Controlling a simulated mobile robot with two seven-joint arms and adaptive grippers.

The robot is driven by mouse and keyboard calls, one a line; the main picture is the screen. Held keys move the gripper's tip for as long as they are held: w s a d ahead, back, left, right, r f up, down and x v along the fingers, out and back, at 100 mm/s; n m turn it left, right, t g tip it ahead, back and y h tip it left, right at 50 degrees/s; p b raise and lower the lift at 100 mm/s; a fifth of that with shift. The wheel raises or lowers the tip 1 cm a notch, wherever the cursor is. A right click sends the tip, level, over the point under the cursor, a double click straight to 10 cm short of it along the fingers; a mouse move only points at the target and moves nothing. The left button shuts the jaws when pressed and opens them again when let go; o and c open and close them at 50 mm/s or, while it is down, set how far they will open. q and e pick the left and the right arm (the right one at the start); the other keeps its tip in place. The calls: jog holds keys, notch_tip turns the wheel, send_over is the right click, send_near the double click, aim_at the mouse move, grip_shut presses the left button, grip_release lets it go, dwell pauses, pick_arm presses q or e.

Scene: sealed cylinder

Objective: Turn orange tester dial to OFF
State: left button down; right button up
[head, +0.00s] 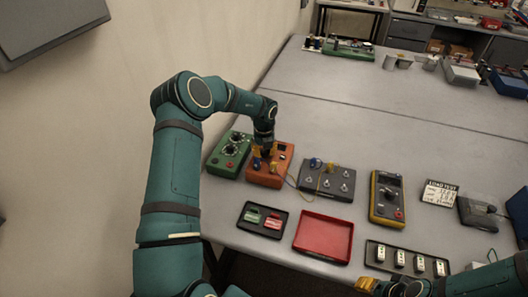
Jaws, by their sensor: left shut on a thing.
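The orange tester (270,177) sits on the grey table, between a green tester and a dark grey box. My left gripper (265,154) reaches down onto the upper left part of its face and is shut there on the dial. The gripper hides the dial, so its pointer and markings cannot be read.
A green tester (231,148) stands close on the left. A dark grey box (327,180) with knobs and thin wires is close on the right. A black tray (245,224), a red tray (324,237) and a yellow-edged multimeter (388,197) lie nearby.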

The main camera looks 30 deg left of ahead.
aim_at(264, 152)
pick_arm(q)
jog(key=shift+s+d+f+n, duration=0.1)
jog(key=shift+n, duration=1.6)
jog(key=c, duration=0.7)
grip_release()
jog(key=shift+r, duration=0.6)
notch_tip(264, 152, up, 11)
